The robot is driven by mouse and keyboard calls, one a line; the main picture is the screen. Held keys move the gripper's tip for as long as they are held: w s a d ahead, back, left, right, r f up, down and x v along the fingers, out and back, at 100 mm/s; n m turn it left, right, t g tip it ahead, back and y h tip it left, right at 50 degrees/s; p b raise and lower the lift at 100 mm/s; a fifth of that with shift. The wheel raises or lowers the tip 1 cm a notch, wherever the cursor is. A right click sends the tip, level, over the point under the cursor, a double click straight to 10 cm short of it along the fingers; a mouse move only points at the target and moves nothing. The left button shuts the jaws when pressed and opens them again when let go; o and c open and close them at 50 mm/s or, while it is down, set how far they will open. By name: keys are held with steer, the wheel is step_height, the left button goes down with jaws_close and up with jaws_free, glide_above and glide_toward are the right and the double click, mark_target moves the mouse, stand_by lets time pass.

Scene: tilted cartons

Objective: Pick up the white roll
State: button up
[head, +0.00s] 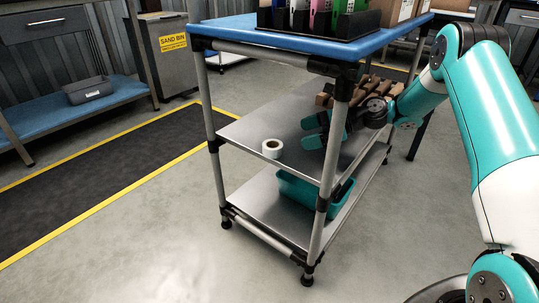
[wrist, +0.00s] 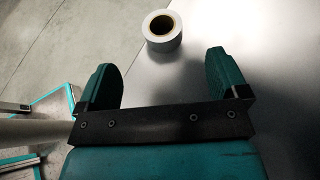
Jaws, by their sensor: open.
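My gripper (head: 318,131) is over the same shelf, to the right of the roll. In the wrist view my gripper (wrist: 163,75) has its two teal fingers wide apart with nothing between them. The roll is apart from both fingers. A cart post partly covers my gripper in the head view.
The blue top shelf (head: 230,28) is above, holding several binders (head: 318,18) in a black holder. A cart post (head: 335,150) stands close to my gripper. Brown wooden pieces (head: 364,90) are behind it. A teal bin (head: 300,190) sits on the lower shelf.

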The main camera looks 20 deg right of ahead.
steer(key=b, duration=0.2)
glide_toward(266, 146)
steer(key=shift+w+a+f, duration=0.8)
steer(key=shift+a+f, duration=0.05)
steer(key=shift+a, duration=0.1)
steer(key=shift+w+a+b, duration=0.2)
steer(key=shift+a+b, duration=0.1)
steer(key=shift+a, duration=0.2)
steer(key=b+x, duration=0.4)
steer(key=shift+w+a+f, duration=0.1)
steer(key=shift+f, duration=0.4)
steer(key=shift+w+a, duration=0.1)
steer(key=shift+a, duration=0.25)
steer(key=shift+r, duration=0.1)
steer(key=c, duration=1)
